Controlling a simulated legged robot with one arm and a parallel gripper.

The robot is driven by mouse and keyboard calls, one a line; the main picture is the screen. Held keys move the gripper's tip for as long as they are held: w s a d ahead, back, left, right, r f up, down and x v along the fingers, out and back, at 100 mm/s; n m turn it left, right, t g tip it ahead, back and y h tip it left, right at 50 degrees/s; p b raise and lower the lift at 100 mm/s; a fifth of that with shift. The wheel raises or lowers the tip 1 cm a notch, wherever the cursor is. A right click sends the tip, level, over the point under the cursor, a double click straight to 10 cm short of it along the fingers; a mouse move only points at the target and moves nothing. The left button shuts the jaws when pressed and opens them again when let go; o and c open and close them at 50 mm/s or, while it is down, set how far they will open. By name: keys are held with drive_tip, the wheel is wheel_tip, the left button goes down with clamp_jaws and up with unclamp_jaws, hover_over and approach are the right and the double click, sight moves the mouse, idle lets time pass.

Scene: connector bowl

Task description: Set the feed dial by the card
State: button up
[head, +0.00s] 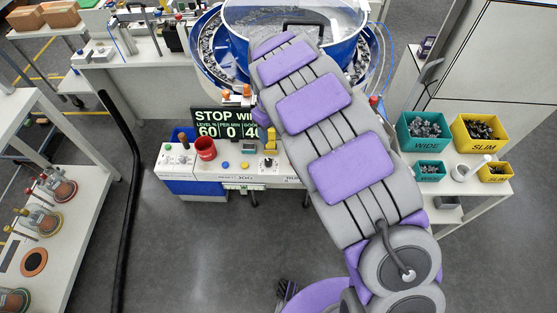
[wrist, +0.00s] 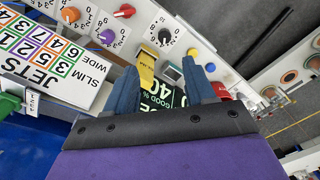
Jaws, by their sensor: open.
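In the wrist view my gripper (wrist: 158,72) is open, with its two blue fingers apart above the control panel. A yellow upright part (wrist: 147,70) shows between them; I cannot tell whether either finger touches it. Just beyond is a black knob on a white numbered dial (wrist: 165,37), also in the head view (head: 268,163). Purple (wrist: 106,36), red (wrist: 123,11) and orange (wrist: 70,15) knobs are left of it. I cannot read which is the feed dial. The card (wrist: 45,50), upside down, shows JETS, SLIM, WIDE and coloured number cells. My arm hides the gripper in the head view.
A display (head: 222,123) reads STOP, level 60 and per minute 0. A red cup-shaped part (head: 205,148) stands on the panel's left. Behind is the blue-rimmed bowl (head: 232,15). Green WIDE (head: 425,146) and yellow SLIM (head: 481,147) bins stand right. Clear floor lies in front.

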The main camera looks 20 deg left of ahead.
drive_tip(key=b, duration=0.1)
hover_over(268, 160)
drive_tip(key=a, duration=0.1)
wheel_tip(268, 160, down, 9)
drive_tip(key=f, duration=0.2)
drive_tip(key=d+f, duration=0.1)
drive_tip(key=f, duration=0.1)
drive_tip(key=d+f, duration=0.1)
drive_tip(key=f, duration=0.1)
drive_tip(key=shift+s+d+f+b, duration=0.1)
drive_tip(key=shift+d+f+b, duration=0.1)
drive_tip(key=shift+b, duration=0.2)
drive_tip(key=shift+a+f, duration=0.25)
drive_tip(key=shift+f, duration=0.1)
drive_tip(key=shift+a+f, duration=0.25)
drive_tip(key=shift+a, duration=0.25)
drive_tip(key=shift+a+f, duration=0.2)
drive_tip(key=shift+a, duration=0.25)
drive_tip(key=shift+d+r, duration=0.15)
drive_tip(key=shift+d, duration=0.45)
drive_tip(key=shift+c, duration=1)
drive_tip(key=shift+d+r, duration=0.1)
drive_tip(key=shift+d, duration=0.25)
drive_tip(key=c, duration=0.3)
drive_tip(key=shift+a, duration=0.45)
clamp_jaws()
